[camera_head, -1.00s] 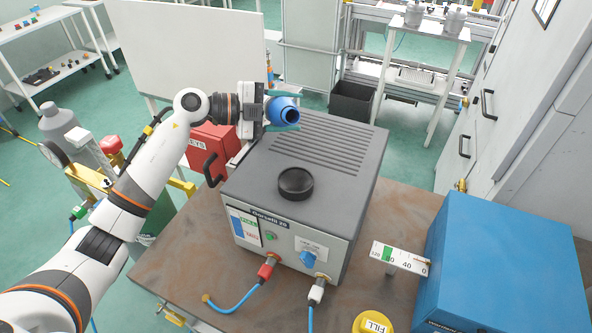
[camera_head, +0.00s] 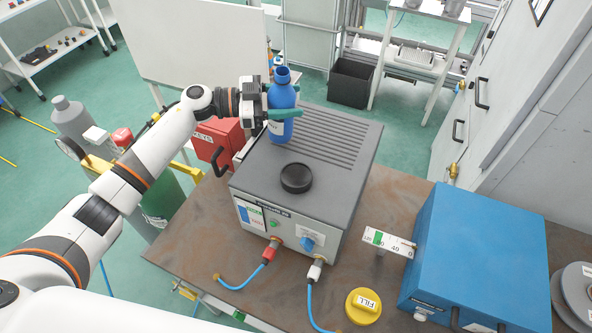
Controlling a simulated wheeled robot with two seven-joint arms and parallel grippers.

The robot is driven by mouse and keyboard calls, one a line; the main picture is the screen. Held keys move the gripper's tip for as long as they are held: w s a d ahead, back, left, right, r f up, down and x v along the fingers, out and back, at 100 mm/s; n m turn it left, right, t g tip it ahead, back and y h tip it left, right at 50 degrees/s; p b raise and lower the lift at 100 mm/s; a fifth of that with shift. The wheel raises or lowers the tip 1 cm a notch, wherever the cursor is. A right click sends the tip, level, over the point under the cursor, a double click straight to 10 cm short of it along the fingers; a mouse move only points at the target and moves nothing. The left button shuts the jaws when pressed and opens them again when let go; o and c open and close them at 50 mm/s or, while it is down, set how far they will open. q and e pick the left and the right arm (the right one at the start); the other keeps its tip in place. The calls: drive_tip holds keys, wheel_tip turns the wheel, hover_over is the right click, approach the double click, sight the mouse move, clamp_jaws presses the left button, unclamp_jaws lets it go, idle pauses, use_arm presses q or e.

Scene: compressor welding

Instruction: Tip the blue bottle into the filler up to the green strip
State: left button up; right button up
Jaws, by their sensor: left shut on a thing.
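The blue bottle (camera_head: 281,105) is upright and uncapped, with its dark mouth facing up. My left gripper (camera_head: 285,113) is shut around its body with teal fingers. It holds the bottle over the back left of a grey machine (camera_head: 345,150); whether its base touches the top is unclear. A round black filler opening (camera_head: 296,178) is on the machine's top, in front of the bottle. A white scale (camera_head: 388,243) to the right carries a green strip (camera_head: 378,238); its brass pointer is near the 0 end. The liquid level is not visible. My right gripper is out of view.
A yellow cap marked FILL (camera_head: 363,306) lies on the brown table (camera_head: 205,230). A blue box (camera_head: 475,255) stands at the right, beside the scale. A red case (camera_head: 216,140) is left of the machine. Blue hoses (camera_head: 245,283) run from its front.

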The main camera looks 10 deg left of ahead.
sight(287, 78)
use_arm(q)
drive_tip(key=shift+w+f+n, duration=0.15)
drive_tip(key=shift+n, duration=0.75)
drive_tip(key=shift+h, duration=0.3)
drive_tip(key=shift+n, duration=0.3)
drive_tip(key=shift+r, duration=3)
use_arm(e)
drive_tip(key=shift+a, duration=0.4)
use_arm(q)
drive_tip(key=shift+a, duration=0.15)
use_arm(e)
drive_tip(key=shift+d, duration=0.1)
